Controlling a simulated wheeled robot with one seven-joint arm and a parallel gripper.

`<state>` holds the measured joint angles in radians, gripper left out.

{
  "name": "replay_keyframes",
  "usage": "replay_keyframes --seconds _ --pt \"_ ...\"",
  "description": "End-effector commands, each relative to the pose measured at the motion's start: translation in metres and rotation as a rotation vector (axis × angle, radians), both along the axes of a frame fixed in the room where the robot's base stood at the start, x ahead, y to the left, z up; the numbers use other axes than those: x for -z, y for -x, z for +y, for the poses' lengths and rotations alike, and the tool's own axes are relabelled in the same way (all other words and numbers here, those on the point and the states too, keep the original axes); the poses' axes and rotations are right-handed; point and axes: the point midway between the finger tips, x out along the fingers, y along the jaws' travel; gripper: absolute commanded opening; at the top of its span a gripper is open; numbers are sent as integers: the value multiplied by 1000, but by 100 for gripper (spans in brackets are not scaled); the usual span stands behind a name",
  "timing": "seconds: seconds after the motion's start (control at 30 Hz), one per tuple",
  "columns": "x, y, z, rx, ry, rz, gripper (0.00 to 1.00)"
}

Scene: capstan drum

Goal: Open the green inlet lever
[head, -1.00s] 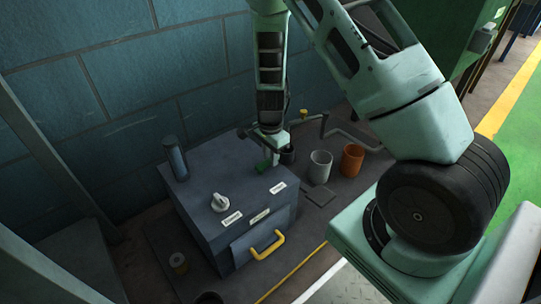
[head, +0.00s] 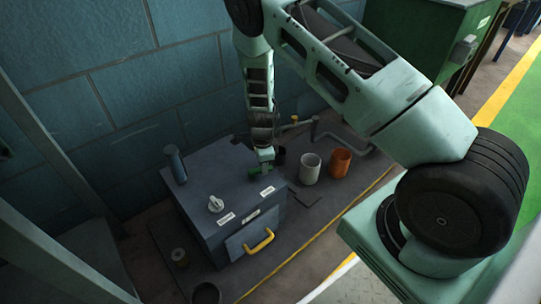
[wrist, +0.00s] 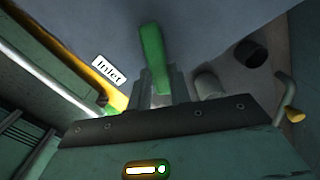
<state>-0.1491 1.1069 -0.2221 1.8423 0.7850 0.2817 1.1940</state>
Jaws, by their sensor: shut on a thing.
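The green inlet lever (head: 255,174) is on the top of the dark blue-grey cabinet (head: 215,178), near its right back side. In the wrist view the lever (wrist: 153,58) is a green bar reaching up between the fingers. My gripper (head: 265,164) is over the lever from above and is shut on it; the fingers also show in the wrist view (wrist: 161,88). The lever's base is hidden behind the fingers. The white "Inlet" label (wrist: 108,70) lies to the left of the lever in the wrist view.
A white knob (head: 215,204) and a dark upright cylinder (head: 176,165) are on the cabinet top. A yellow handle (head: 259,243) is on its front. A grey cup (head: 310,169) and an orange cup (head: 340,163) stand right of it, near a pipe (head: 345,138). A wall is behind.

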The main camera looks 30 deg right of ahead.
Motion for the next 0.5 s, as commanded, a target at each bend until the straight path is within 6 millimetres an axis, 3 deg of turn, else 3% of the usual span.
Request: replay_keyframes --seconds 0.03,0.5 --pt "-7 3 1 43 0 4 0" --pt "-5 18 11 491 -1 4 0"
